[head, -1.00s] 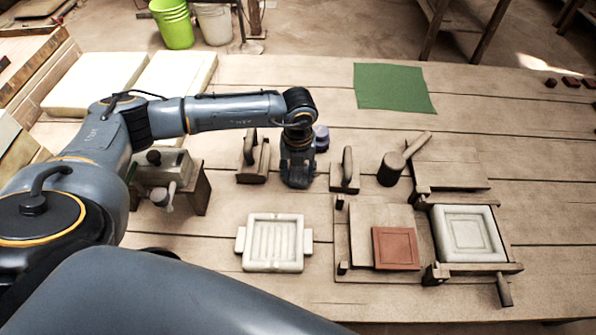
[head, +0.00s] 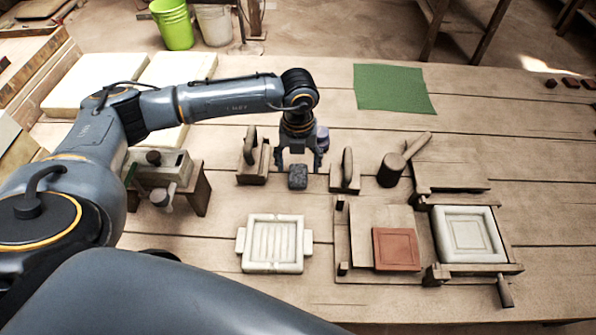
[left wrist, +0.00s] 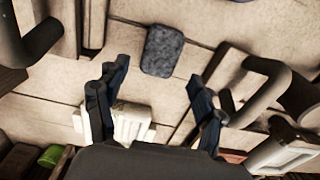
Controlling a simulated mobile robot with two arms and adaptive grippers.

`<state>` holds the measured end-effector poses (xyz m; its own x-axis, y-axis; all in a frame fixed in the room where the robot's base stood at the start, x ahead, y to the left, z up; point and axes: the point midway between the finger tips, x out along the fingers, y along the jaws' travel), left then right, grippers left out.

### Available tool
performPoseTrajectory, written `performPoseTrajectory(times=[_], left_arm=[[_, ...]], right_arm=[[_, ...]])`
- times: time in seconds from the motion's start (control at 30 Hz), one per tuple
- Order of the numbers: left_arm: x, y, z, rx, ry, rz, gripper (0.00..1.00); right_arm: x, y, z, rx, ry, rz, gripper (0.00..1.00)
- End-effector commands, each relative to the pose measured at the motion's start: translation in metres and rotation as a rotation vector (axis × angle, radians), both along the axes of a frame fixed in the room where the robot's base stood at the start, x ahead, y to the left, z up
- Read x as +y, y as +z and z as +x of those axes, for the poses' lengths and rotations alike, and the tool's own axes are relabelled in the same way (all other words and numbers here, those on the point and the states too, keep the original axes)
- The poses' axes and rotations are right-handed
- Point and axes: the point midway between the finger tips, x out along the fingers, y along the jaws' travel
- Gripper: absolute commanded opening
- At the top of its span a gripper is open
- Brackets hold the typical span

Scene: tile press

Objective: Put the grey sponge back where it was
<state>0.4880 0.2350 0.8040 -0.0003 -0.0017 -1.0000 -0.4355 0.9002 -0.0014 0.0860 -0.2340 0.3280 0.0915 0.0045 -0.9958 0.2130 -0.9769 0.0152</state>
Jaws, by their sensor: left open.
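The grey sponge (head: 298,177) lies on the wooden table between two wooden hand tools with upright handles. It also shows in the left wrist view (left wrist: 162,51), flat on the boards and clear of my fingers. My left gripper (head: 298,165) is open and empty, just above and behind the sponge in the head view. Its two dark fingers also show spread apart in the left wrist view (left wrist: 155,100). My right gripper is not in view.
The handled tools (head: 253,163) (head: 345,172) stand close on both sides of the sponge. A mallet (head: 392,168), a white mould (head: 273,243), a red tile (head: 396,249) and a green cloth (head: 393,88) are around.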

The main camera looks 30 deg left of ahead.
Motion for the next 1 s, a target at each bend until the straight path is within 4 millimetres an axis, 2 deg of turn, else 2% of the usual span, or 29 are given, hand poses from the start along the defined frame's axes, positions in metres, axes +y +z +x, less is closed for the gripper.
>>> performPoseTrajectory(times=[0.03, 0.2, 0.4, 0.57, 1.0], left_arm=[[0.000, 0.013, 0.001, -0.005, -0.002, 0.000, 0.69], [0.001, 0.047, 0.000, -0.003, 0.000, 0.000, 0.69], [0.000, 0.071, 0.000, -0.001, 0.000, 0.002, 0.69], [0.000, 0.077, 0.000, 0.000, 0.000, 0.001, 0.69], [0.000, 0.076, 0.000, 0.000, 0.000, 0.001, 0.69]], right_arm=[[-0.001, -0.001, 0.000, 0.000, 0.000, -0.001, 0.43], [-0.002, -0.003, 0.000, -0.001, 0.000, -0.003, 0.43], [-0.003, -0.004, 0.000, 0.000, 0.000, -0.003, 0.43], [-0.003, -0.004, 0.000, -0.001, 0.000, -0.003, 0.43], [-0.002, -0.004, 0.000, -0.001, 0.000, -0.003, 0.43]])
